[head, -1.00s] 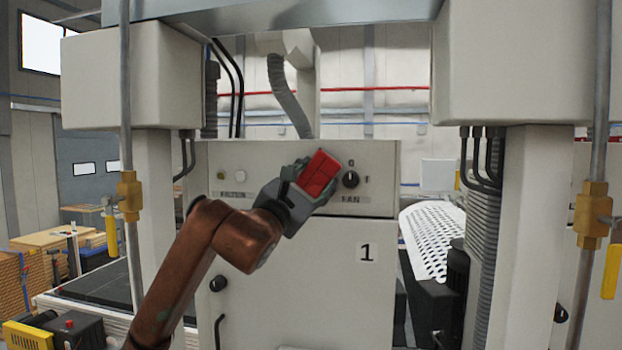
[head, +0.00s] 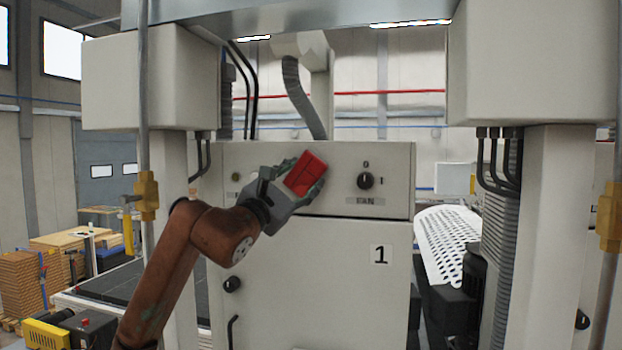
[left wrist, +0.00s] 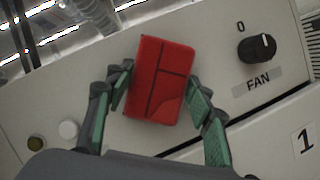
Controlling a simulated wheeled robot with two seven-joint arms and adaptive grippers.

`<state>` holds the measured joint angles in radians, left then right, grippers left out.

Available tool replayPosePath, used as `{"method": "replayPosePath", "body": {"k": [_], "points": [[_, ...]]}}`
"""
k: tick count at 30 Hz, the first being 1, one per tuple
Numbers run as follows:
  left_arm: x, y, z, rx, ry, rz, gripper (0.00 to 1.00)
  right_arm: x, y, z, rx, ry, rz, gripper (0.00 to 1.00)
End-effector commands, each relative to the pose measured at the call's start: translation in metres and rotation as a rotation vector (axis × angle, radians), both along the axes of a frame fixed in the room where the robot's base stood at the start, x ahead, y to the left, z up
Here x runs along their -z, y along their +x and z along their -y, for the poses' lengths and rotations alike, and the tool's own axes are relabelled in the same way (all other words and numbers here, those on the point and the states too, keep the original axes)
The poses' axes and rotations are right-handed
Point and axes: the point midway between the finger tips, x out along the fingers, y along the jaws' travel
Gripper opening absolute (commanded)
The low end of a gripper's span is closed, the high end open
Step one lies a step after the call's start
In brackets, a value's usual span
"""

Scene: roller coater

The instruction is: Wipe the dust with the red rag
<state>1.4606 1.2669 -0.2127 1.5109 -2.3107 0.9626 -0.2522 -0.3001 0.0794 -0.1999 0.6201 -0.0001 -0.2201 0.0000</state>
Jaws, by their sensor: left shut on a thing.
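The red rag (head: 306,174) is a folded red block with dark seam lines. My left gripper (head: 303,178) is shut on it, in front of the upper panel of the grey cabinet (head: 300,270). In the left wrist view the rag (left wrist: 160,80) sits between the green-padded fingers of the gripper (left wrist: 158,92). Whether the rag touches the panel I cannot tell. No dust can be made out on the visible surfaces. My right gripper is in neither view.
A black FAN knob (head: 365,181) juts from the panel right of the rag. Two small buttons show left of the gripper in the left wrist view, one white (left wrist: 68,130). Grey posts (head: 535,230) and brass-fitted pipes (head: 146,195) flank the cabinet.

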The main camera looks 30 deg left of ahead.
Motion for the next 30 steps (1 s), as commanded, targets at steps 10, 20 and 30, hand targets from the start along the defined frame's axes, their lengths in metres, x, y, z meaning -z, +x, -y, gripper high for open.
{"method": "replayPosePath", "body": {"k": [10,20,30], "points": [[0.001,-0.001,-0.012,-0.002,0.001,-0.002,0.29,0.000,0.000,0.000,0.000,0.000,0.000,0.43],[0.002,-0.019,-0.007,-0.001,0.001,0.001,0.29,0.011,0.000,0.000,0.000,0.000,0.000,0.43],[0.001,-0.051,0.000,0.000,0.001,0.001,0.29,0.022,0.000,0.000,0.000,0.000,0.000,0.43]]}}
